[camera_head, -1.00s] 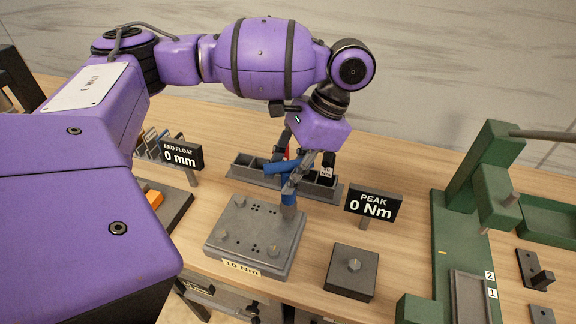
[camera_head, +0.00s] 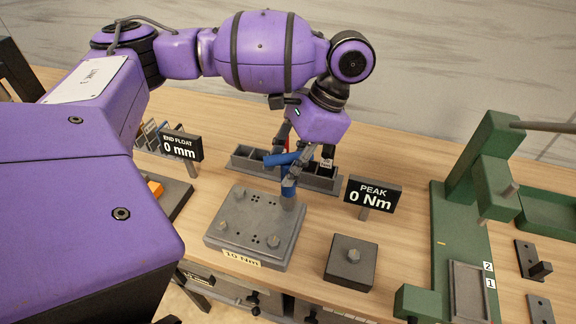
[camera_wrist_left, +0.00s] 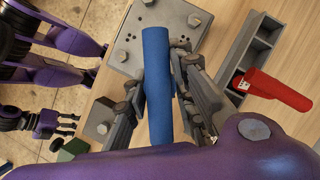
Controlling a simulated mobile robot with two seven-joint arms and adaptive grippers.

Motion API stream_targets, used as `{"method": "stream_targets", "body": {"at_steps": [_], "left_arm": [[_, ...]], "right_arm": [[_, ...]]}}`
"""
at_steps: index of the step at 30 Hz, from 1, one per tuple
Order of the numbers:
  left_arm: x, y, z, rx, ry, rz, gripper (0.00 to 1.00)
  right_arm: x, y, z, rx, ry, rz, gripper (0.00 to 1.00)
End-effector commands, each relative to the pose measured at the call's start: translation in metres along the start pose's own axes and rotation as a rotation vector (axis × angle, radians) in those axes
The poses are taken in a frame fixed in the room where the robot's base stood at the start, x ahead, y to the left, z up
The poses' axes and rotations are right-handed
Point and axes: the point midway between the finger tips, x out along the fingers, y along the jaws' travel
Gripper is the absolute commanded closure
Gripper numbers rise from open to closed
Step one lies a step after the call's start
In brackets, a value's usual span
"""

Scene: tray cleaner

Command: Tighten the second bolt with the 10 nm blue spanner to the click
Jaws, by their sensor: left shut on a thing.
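The blue spanner (camera_wrist_left: 157,85) is held between the fingers of my left gripper (camera_wrist_left: 183,88). In the head view the gripper (camera_head: 296,165) is above the back right corner of the grey plate (camera_head: 250,248) labelled 10 Nm. The spanner (camera_head: 289,187) has its lower end down at that corner. Whether it is seated on a bolt there is hidden. Other bolts on the plate show at the back left (camera_head: 243,191), front left (camera_head: 222,225) and front right (camera_head: 273,241). The PEAK display (camera_head: 374,195) reads 0 Nm.
A grey compartment rack (camera_head: 320,183) stands behind the plate, with a red tool (camera_wrist_left: 278,90) at it. A dark block with one bolt (camera_head: 352,262) is at the right. A green stand (camera_head: 452,240) is further right. The END FLOAT display (camera_head: 181,146) reads 0 mm.

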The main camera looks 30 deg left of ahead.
Motion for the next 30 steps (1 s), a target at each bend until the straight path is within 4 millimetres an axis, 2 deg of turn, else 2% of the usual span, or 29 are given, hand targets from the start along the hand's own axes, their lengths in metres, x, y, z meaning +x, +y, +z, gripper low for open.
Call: {"method": "stream_targets", "body": {"at_steps": [30], "left_arm": [[0.011,0.000,-0.005,0.000,0.000,0.000,1.00]], "right_arm": [[0.000,-0.001,0.000,0.000,0.000,-0.002,0.60]]}}
